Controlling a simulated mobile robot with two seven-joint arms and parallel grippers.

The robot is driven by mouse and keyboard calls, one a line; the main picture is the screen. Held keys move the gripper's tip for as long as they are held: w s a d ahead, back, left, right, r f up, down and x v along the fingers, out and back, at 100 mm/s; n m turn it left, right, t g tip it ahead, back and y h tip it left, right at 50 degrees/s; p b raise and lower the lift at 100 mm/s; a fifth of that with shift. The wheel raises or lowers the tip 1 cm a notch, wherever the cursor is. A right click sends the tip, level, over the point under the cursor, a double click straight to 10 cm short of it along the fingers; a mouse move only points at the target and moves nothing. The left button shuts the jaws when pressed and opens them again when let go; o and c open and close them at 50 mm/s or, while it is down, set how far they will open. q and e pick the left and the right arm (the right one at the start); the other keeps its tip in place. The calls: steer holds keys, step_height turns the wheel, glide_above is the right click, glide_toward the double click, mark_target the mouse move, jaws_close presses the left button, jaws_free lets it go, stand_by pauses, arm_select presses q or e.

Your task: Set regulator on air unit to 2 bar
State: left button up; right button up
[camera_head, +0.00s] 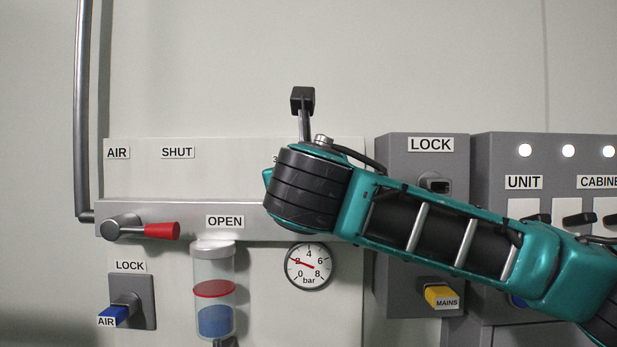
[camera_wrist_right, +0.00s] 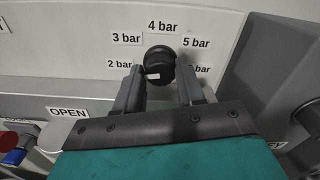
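The regulator knob (camera_wrist_right: 158,62) is black with a white mark at its lower left, the side of the 2 bar label (camera_wrist_right: 119,64). In the right wrist view my right gripper (camera_wrist_right: 160,70) has its fingers apart on either side of the knob, with narrow gaps showing. In the head view my right arm (camera_head: 440,235) hides the knob and the gripper's fingers. The round pressure gauge (camera_head: 308,266) has its red needle at about 2 on the bar scale. My left gripper is not in view.
The red-handled air valve (camera_head: 160,230) points right, toward OPEN. Below are the blue AIR lock key (camera_head: 113,316) and a clear filter bowl (camera_head: 214,292). Grey boxes stand right: the lock box (camera_head: 400,160) with a yellow MAINS key (camera_head: 442,297), and a switch panel (camera_head: 505,155).

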steer(key=o, duration=0.4)
steer(key=shift+s, duration=0.1)
steer(key=s+b, duration=0.2)
steer(key=s, duration=1)
steer(key=shift+s, duration=0.4)
